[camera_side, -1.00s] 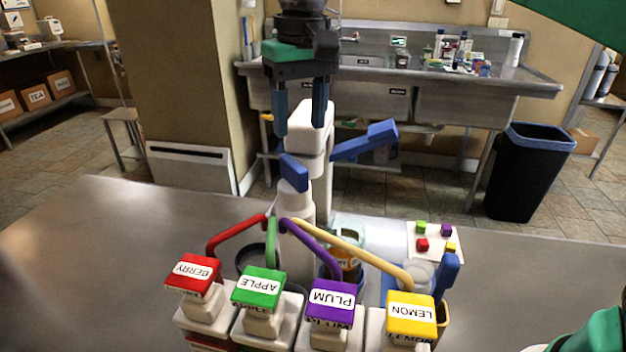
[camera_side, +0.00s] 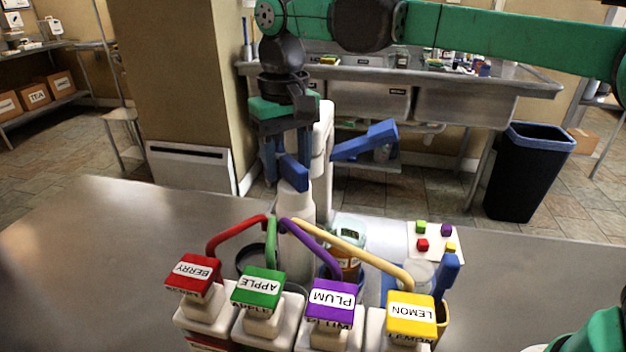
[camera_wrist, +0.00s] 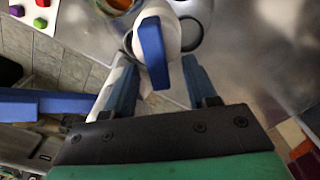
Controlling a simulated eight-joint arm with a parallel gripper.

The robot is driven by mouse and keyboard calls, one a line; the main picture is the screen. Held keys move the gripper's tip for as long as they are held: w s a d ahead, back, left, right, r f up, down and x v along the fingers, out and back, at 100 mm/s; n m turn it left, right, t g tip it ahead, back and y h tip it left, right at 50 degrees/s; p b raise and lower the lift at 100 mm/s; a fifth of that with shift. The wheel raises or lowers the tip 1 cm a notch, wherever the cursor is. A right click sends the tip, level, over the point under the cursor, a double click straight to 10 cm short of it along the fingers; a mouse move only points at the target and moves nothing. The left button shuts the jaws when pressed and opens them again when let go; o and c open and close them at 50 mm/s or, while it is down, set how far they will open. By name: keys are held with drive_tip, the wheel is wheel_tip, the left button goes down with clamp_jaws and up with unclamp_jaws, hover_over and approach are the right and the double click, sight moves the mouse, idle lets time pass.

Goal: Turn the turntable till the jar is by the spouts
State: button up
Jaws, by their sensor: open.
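The jar (camera_side: 349,238), clear with amber contents, stands behind the purple and yellow spouts in the side view, partly hidden by them. The turntable is mostly hidden behind the dispensers; I cannot make out its plate clearly. A white post (camera_side: 297,210) with a blue handle (camera_side: 293,172) on top rises behind the spouts. The handle also shows in the wrist view (camera_wrist: 152,50). My gripper (camera_side: 288,180) is open and empty, pointing down at the handle's height. In the wrist view the handle lies between the fingers of my gripper (camera_wrist: 160,82); contact cannot be told.
Four labelled dispensers stand in front: red berry (camera_side: 194,273), green apple (camera_side: 259,288), purple plum (camera_side: 332,300) and yellow lemon (camera_side: 411,313). A dark ring (camera_side: 245,262) sits behind the red spout. A white card with coloured cubes (camera_side: 432,252) lies right. The table's left side is clear.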

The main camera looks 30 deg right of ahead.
clamp_jaws()
idle(1.4)
